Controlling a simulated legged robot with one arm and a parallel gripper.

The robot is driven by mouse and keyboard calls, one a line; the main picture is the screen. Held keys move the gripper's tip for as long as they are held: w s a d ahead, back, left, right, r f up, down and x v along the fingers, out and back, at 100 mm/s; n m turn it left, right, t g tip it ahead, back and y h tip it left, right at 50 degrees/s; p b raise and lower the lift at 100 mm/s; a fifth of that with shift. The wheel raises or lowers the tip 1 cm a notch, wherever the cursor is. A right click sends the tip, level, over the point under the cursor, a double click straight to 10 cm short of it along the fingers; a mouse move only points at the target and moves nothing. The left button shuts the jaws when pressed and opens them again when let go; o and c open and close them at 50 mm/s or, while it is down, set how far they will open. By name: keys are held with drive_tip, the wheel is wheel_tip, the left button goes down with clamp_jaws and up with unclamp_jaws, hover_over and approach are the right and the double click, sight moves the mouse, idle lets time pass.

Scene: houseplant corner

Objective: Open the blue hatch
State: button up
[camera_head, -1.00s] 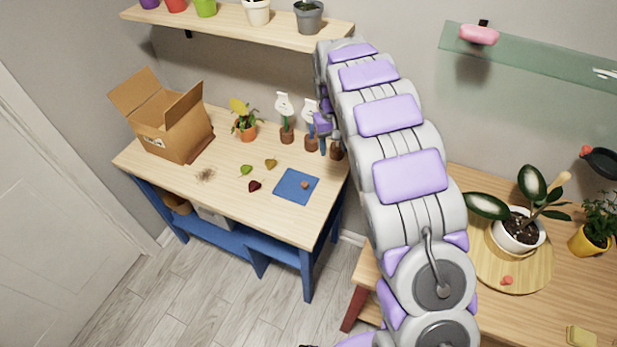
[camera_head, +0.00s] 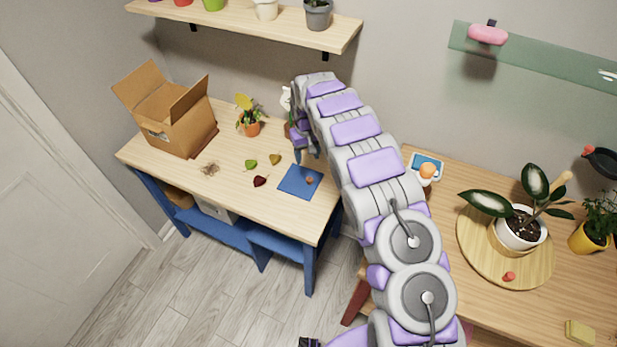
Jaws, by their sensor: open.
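I cannot make out a thing that is surely a blue hatch. A flat blue square (camera_head: 293,187) with a small brown lump (camera_head: 310,180) on it lies at the right front of the workbench top; it could be a mat or a lid. My gripper (camera_head: 306,150) is over the back right of the workbench, beyond the blue square and apart from it. Its jaws are open, small and partly dark in the picture, with nothing seen between them. A white-topped marker (camera_head: 286,100) stands just left of my gripper; my arm hides the things behind it.
The blue-legged workbench (camera_head: 145,152) holds an open cardboard box (camera_head: 182,130), a potted plant (camera_head: 251,128) and loose leaves (camera_head: 260,181). A shelf (camera_head: 270,25) with pots hangs above. The right table has a plant on a round board (camera_head: 475,258) and an orange-topped item (camera_head: 427,172).

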sight(309, 179)
drive_tip(key=f, duration=0.3)
drive_tip(key=d+f+b, duration=0.1)
drive_tip(key=f, duration=0.7)
drive_tip(key=shift+d, duration=0.3)
drive_tip(key=shift+a+f, duration=0.45)
drive_tip(key=shift+a, duration=0.35)
drive_tip(key=shift+d+r, duration=0.1)
drive_tip(key=shift+d, duration=0.55)
drive_tip(key=c, duration=0.6)
drive_tip(key=shift+c, duration=1.2)
drive_tip(key=shift+a, duration=0.35)
clamp_jaws()
